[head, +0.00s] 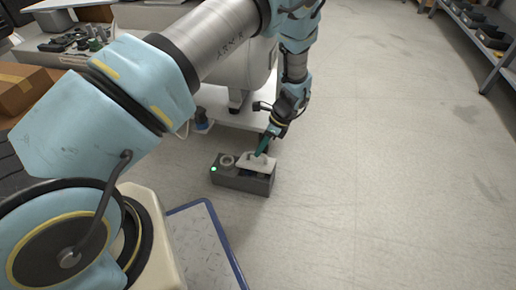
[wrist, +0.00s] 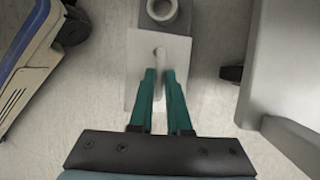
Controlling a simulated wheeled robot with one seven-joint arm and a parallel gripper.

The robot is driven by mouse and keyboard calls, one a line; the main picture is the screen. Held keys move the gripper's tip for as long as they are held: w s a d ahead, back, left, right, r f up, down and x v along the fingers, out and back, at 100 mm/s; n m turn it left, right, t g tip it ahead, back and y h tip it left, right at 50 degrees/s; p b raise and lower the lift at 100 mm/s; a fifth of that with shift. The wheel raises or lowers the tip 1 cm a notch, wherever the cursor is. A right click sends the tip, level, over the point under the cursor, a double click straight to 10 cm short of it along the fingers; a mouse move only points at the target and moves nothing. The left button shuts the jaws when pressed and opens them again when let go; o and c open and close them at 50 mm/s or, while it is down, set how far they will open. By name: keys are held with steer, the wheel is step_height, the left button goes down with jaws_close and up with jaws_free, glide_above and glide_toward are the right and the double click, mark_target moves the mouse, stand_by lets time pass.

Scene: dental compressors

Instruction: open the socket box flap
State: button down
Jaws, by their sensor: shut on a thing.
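The socket box (head: 240,181) is a grey box on the floor, with a round light ring (head: 227,160) on its top and a lit green spot at its left front. Its pale flap (head: 251,163) covers the right part of the top, with a dark bluish patch below its near edge. The flap looks partly raised, but the angle is hard to tell. My gripper (head: 262,153) comes down from above onto the flap. In the wrist view, the teal fingers (wrist: 161,74) are shut on the flap's pale handle (wrist: 160,57), with the flap plate (wrist: 137,59) around and beneath them.
A white machine on a low base (head: 228,110) stands just behind the box. A blue-edged grey platform (head: 205,240) lies near the box in front. Shelving (head: 480,35) stands at the far right. The floor (head: 390,160) right of the box is clear.

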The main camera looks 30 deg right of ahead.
steer(key=shift+w+d+r+g+y, duration=0.1)
steer(key=shift+w+d+g+y, duration=0.2)
steer(key=shift+d+g+y, duration=0.1)
stand_by(0.3)
steer(key=c, duration=0.9)
jaws_free()
steer(key=shift+o, duration=0.2)
steer(key=shift+r, duration=0.1)
steer(key=p+v, duration=0.3)
steer(key=v, duration=0.7)
steer(key=shift+d+r, duration=0.25)
